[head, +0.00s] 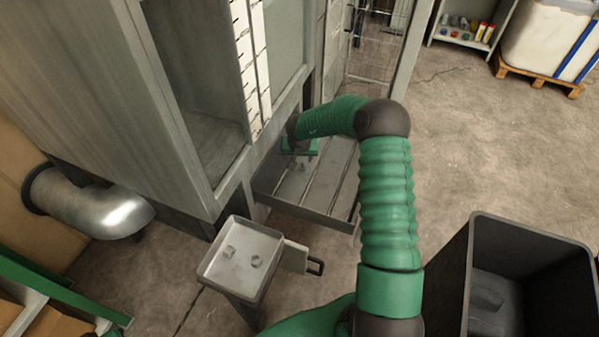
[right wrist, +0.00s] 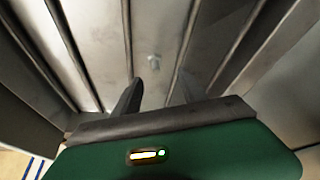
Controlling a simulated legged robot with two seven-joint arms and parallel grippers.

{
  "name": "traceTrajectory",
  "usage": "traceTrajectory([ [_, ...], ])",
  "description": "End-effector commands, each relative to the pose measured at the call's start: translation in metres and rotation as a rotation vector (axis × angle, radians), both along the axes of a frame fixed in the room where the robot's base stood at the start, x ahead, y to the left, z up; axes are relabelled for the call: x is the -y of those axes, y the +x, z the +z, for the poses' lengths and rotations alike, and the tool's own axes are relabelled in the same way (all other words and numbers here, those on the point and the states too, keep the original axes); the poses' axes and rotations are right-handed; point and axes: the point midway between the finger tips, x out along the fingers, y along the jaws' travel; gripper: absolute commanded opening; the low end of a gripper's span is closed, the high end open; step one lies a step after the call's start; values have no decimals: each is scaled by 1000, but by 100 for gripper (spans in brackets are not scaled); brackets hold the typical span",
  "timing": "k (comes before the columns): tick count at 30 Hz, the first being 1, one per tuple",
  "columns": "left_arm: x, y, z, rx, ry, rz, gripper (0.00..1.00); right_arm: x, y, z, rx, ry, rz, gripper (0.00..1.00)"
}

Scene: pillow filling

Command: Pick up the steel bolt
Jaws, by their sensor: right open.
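A small grey steel bolt (right wrist: 154,61) lies on a flat metal strip of the grooved drawer tray, beyond my fingertips in the right wrist view. My right gripper (right wrist: 159,80) is open, with its two dark fingers spread and nothing between them. In the head view my right gripper (head: 298,160) reaches over the grooved metal tray (head: 332,198) at the foot of the cabinet. There the bolt is too small to tell from the fingertips. The bolt and fingers look apart. My left gripper is not in view.
A small metal tray (head: 212,272) on a stand holds two grey pieces. A black bin (head: 532,240) stands at the lower right. The cabinet (head: 205,185) rises left of my right gripper, and a silver duct (head: 90,208) sticks out further left. Open floor lies at right.

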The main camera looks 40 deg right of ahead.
Motion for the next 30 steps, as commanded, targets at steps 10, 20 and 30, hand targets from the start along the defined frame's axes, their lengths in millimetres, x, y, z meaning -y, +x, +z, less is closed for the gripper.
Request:
traceTrajectory([
  [10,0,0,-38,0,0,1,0,15,8,-55,0,-1,1,50],
  [20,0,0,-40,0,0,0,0,20,14,-65,1,0,0,50],
  [30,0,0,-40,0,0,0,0,20,14,-65,1,1,0,9],
])
